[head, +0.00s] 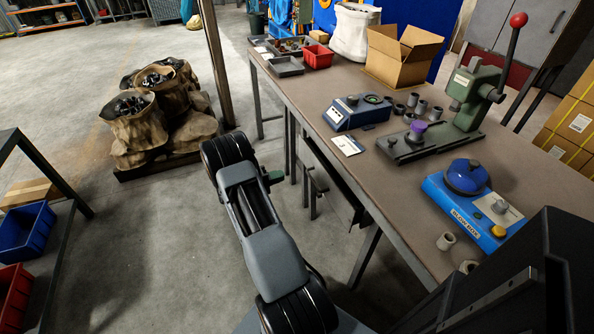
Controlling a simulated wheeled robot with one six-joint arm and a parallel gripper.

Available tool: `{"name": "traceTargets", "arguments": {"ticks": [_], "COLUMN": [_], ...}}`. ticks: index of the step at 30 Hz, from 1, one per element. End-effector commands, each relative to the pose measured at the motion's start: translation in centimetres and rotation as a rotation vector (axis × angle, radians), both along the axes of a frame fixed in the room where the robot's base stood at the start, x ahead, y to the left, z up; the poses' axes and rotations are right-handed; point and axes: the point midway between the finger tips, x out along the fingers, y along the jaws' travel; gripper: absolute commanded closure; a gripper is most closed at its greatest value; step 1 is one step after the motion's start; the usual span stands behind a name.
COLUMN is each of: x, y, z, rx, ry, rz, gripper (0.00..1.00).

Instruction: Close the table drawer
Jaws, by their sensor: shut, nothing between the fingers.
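The table (330,90) is a long brown-topped workbench with a grey metal frame, running from the back centre to the right front. Below its left edge, a dark panel with a pale upper edge (334,181) looks like the table drawer, projecting from under the top. I cannot tell how far out it is. My grey and black arm reaches up from the bottom centre, to the left of the table.
On the table stand a green press (470,95), a blue device (465,190), a blue-grey box (357,112), a cardboard box (398,60) and a red bin (318,57). Sacks (150,120) sit on a pallet at left. A shelf with bins (25,230) stands far left. Floor between is clear.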

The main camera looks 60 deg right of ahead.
Motion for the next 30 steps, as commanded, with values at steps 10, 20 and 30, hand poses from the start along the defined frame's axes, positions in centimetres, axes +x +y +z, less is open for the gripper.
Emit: {"name": "traceTargets", "arguments": {"ticks": [10, 20, 30], "x": [-3.3, -6.0, -7.0], "y": [-5.1, -9.5, -11.3], "z": [-0.1, -0.1, 0.0], "rx": [0.001, 0.001, 0.001], "ry": [0.000, 0.000, 0.001], "rz": [-0.005, -0.003, 0.000], "gripper": [1.00, 1.00, 1.00]}}
